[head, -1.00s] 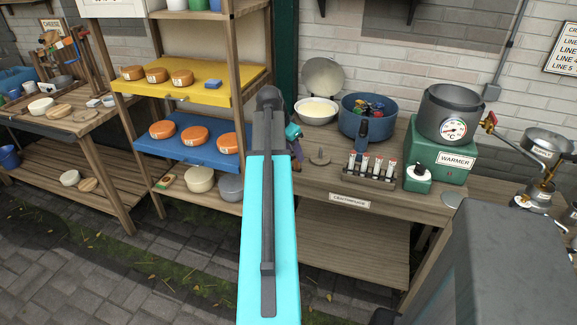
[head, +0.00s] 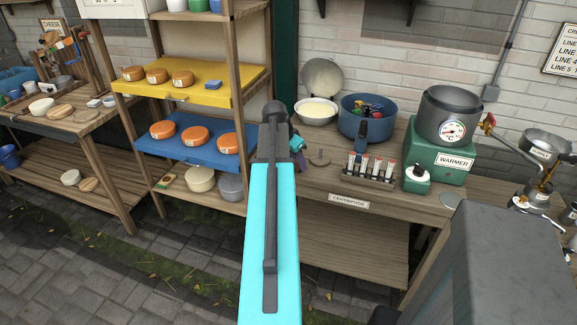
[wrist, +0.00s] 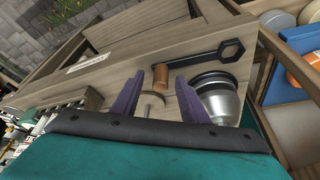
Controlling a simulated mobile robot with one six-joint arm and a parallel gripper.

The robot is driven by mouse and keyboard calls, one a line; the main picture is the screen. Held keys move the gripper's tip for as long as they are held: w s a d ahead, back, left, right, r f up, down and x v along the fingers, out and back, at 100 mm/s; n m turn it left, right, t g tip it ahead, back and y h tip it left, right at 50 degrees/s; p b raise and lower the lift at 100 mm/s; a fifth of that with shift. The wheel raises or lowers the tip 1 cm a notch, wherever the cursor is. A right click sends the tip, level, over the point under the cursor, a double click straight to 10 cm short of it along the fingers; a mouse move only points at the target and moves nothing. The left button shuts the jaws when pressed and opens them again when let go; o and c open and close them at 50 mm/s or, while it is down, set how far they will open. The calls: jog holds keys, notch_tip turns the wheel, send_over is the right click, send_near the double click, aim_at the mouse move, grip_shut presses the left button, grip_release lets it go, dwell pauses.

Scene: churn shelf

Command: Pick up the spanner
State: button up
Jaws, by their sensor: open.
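The spanner (wrist: 200,57) is black with a hexagonal ring end. In the wrist view it lies across the wooden bench top, just beyond my fingertips and mostly toward the right one. My gripper (wrist: 158,76) is open, its two purple fingers apart and nothing held between them. A small copper-brown cylinder (wrist: 161,76) stands near the spanner's left end, in line with the gap between the fingers. In the head view my gripper (head: 299,152) is over the bench's left end, partly hidden by my arm, and the spanner is hidden there.
A metal bell-shaped vessel (wrist: 219,103) is close beside my right finger. A round-based spindle (head: 319,158) stands on the bench, with a tube rack (head: 368,177), blue pot (head: 352,125) and white bowl (head: 316,112) nearby. The cheese shelves (head: 196,143) are left.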

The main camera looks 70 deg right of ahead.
jog(key=shift+s+d+f, duration=0.1)
jog(key=shift+d+f, duration=0.1)
jog(key=shift+f, duration=0.25)
jog(key=shift+c, duration=0.4)
grip_shut()
